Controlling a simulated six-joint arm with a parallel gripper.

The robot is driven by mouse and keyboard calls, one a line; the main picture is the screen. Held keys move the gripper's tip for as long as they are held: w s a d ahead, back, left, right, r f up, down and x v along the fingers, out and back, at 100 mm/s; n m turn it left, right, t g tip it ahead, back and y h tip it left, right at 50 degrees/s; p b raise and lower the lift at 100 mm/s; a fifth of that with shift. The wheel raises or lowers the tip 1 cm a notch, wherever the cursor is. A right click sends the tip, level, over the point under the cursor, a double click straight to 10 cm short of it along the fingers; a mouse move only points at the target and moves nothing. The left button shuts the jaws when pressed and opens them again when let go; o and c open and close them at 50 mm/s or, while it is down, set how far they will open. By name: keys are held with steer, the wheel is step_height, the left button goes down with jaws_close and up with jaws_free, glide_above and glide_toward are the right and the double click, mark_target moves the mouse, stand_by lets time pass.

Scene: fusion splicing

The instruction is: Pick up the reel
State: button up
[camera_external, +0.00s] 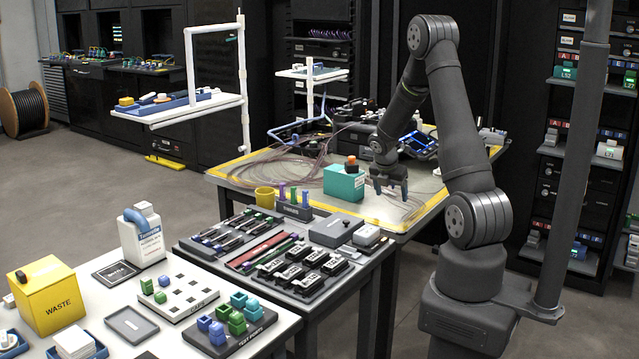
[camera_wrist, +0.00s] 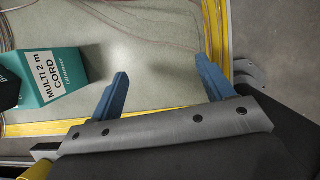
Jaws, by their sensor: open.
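My gripper (camera_external: 390,192) is open and empty above the pale mat on the far worktable. Its two blue fingers (camera_wrist: 163,75) stand wide apart in the wrist view, with only bare mat between them. The only thing plainly shaped like a reel is a big wooden cable reel (camera_external: 24,112) with black cable, on the floor at far left, far from my gripper. A teal box (camera_external: 344,183) stands just left of my gripper, an orange and black item on top. In the wrist view the box (camera_wrist: 52,72) reads "MULTI 2 m CORD" and is apart from the fingers.
Thin fibres (camera_external: 285,163) lie loosely across the mat, some near my gripper. A yellow cup (camera_external: 265,197) and a tool tray (camera_external: 285,255) are nearer the front. A blue-screened device (camera_external: 420,142) stands behind. Yellow tape edges the mat (camera_wrist: 150,60).

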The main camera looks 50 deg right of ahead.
steer(key=d+m, duration=0.2)
steer(key=w+d+r+m, duration=0.1)
steer(key=d+m, duration=0.2)
steer(key=w+d+r+m, duration=0.1)
steer(key=d+m, duration=0.2)
steer(key=shift+d+r, duration=0.1)
steer(key=shift+d, duration=0.1)
steer(key=s+d+r+m, duration=0.1)
steer(key=d+r+m, duration=0.4)
steer(key=d+m, duration=0.8)
steer(key=s+d+r+m, duration=0.2)
steer(key=d+r+m, duration=0.2)
steer(key=d+m, duration=0.9)
steer(key=shift+m, duration=0.7)
steer(key=x, duration=1.1)
steer(key=a+x, duration=0.1)
steer(key=x, duration=0.4)
steer(key=shift+w+f, duration=0.15)
steer(key=shift+f, duration=0.25)
steer(key=c, duration=1.1)
steer(key=shift+o, duration=0.2)
